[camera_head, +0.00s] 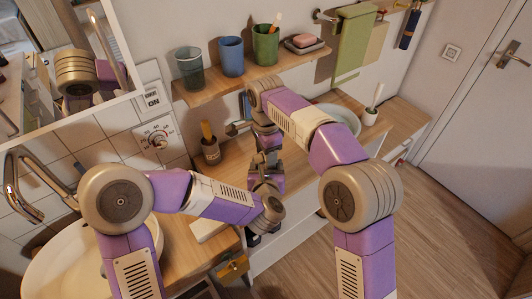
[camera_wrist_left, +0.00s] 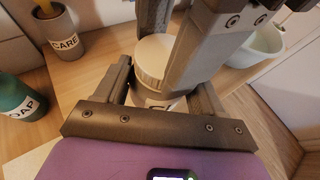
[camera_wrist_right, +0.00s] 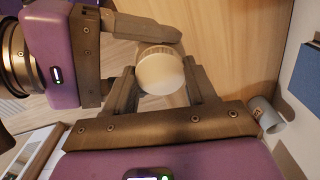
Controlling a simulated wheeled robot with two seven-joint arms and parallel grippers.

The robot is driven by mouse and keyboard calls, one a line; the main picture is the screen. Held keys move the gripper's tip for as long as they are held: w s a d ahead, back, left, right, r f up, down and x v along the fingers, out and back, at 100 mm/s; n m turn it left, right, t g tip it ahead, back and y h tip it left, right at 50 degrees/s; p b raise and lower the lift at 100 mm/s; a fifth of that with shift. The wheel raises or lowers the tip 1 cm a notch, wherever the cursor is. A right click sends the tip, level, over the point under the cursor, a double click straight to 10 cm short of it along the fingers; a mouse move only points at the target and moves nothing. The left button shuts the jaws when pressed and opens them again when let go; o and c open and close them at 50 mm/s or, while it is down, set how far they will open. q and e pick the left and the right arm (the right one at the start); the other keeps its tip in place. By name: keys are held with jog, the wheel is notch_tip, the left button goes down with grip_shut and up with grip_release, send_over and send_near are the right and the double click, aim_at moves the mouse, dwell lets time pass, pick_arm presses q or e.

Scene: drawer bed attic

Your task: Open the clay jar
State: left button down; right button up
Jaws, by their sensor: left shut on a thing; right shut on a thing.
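The jar (camera_wrist_left: 148,96) is pale with dark lettering on its front, mostly covered by my grippers in the left wrist view. Its round cream lid (camera_wrist_left: 153,55) has a ribbed rim and sits on top, level as far as I can see. The lid also shows in the right wrist view (camera_wrist_right: 160,72). My left gripper (camera_wrist_left: 161,86) is shut on the jar body. My right gripper (camera_wrist_right: 158,78) is shut on the lid, one finger on each side. In the head view the grippers meet over the counter, my right gripper (camera_head: 267,140) best seen; they hide the jar.
A grey cup marked CARE (camera_wrist_left: 62,32) and a green soap bottle (camera_wrist_left: 20,98) stand left of the jar in the left wrist view. A pale bowl (camera_wrist_left: 262,45) is behind right. A wall shelf (camera_head: 225,85) with cups hangs above the counter. A sink (camera_head: 65,262) is at lower left.

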jog(key=o, duration=1.2)
jog(key=shift+c, duration=0.2)
jog(key=shift+r, duration=2.35)
jog(key=shift+c, duration=0.3)
jog(key=shift+r+m, duration=1.1)
jog(key=shift+r, duration=0.45)
jog(key=shift+d+f, duration=0.1)
jog(key=shift+f, duration=3.8)
